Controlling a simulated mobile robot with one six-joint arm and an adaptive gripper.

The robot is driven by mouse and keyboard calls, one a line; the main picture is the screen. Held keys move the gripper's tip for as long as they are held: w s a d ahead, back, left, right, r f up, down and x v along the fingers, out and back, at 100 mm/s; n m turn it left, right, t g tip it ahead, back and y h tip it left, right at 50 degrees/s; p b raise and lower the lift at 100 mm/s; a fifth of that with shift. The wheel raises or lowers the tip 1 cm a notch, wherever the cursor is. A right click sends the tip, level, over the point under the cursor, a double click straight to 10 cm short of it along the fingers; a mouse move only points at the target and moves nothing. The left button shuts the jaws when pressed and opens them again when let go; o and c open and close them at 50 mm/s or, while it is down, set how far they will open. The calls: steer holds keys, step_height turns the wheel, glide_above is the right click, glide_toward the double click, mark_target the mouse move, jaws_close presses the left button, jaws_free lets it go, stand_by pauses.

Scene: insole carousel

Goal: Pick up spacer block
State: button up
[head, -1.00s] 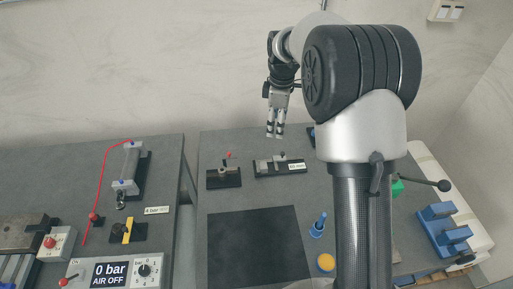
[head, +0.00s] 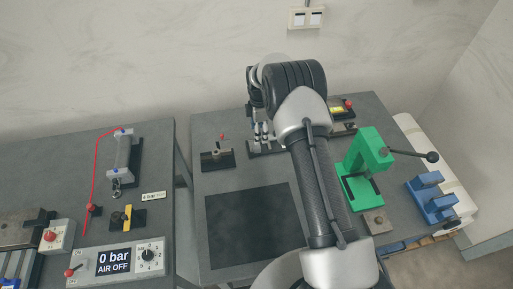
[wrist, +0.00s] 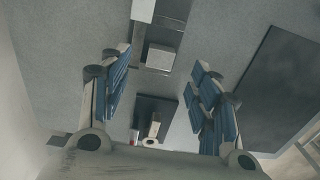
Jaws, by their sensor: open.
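A small pale grey block (wrist: 160,57), which looks like the spacer block, sits on a dark narrow fixture. In the wrist view it lies between the two blue-padded fingers of my gripper (wrist: 161,66), with a gap on each side. The fingers are open and hold nothing. In the head view my gripper (head: 262,134) points down over the fixture (head: 256,152) at the back of the right table. The gripper and arm hide much of that fixture and the block there. I cannot tell the exact height of the fingertips over the block.
A black fixture with a red-tipped pin (head: 217,157) stands left of my gripper. A black mat (head: 250,225) lies in front. A green press (head: 362,160) and blue stand (head: 432,200) are at the right. The left table holds an air panel (head: 115,261).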

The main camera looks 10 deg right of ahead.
mark_target(257, 147)
step_height(257, 147, down, 8)
steer(key=shift+s+d+r, duration=0.15)
steer(key=shift+r, duration=0.1)
steer(key=c, duration=1.3)
steer(key=shift+o, duration=0.2)
steer(key=shift+r, duration=0.15)
